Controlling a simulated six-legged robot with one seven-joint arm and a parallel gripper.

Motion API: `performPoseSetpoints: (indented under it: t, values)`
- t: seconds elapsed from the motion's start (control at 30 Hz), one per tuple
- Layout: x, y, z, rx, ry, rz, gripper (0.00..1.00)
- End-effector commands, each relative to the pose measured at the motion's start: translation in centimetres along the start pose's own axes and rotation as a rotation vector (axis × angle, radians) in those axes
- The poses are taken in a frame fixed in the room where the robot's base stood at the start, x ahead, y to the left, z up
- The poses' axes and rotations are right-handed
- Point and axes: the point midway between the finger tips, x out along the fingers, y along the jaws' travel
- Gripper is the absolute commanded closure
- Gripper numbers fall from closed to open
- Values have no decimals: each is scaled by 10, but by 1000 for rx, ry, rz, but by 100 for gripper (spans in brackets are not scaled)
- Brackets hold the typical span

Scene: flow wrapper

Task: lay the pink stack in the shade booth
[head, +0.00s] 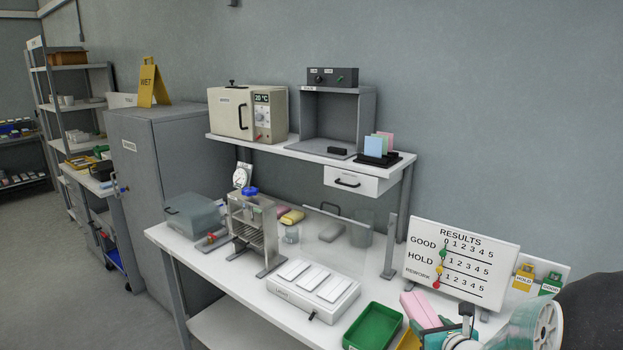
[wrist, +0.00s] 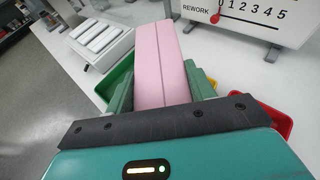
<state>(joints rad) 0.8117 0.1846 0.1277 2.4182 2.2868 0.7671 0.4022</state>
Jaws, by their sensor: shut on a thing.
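The pink stack (head: 424,311) is a long pink block with a seam along its length. It is held between the green fingers of my gripper (wrist: 162,90), and the stack (wrist: 160,55) points away from the wrist. In the head view my gripper (head: 446,326) is at the lower right, over the front of the bench. The shade booth (head: 364,122) appears to be the grey open-fronted box on the raised shelf, with a black control box (head: 332,77) on top.
A rack of coloured cards (head: 376,158) stands right of the booth, and a beige oven (head: 233,113) left of it. The results board (head: 461,263) stands close to my gripper. A green tray (head: 373,326) and a white fixture (head: 312,290) lie on the bench.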

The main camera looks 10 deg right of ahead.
Motion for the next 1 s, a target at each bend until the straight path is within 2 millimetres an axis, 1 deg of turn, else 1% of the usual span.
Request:
performPoseSetpoints:
  t: [0.03,0.07,0.1,0.17,0.2,0.27,0.3,0.4,0.43,0.5,0.6,0.7,1.0]
  values:
    - [13,28,3,-17,1,46,71]
    - [20,42,5,-25,1,68,71]
    - [28,63,7,-38,1,99,71]
    - [38,93,9,-54,2,143,71]
    - [44,114,10,-66,3,174,71]
    - [51,144,11,-81,4,217,71]
    - [54,162,12,-91,4,242,71]
    - [59,202,11,-111,7,296,71]
    - [60,211,11,-116,8,309,71]
    - [61,227,10,-124,9,330,71]
    - [62,240,10,-130,11,347,71]
    - [62,243,10,-132,11,351,71]
    - [62,243,9,-133,11,352,71]
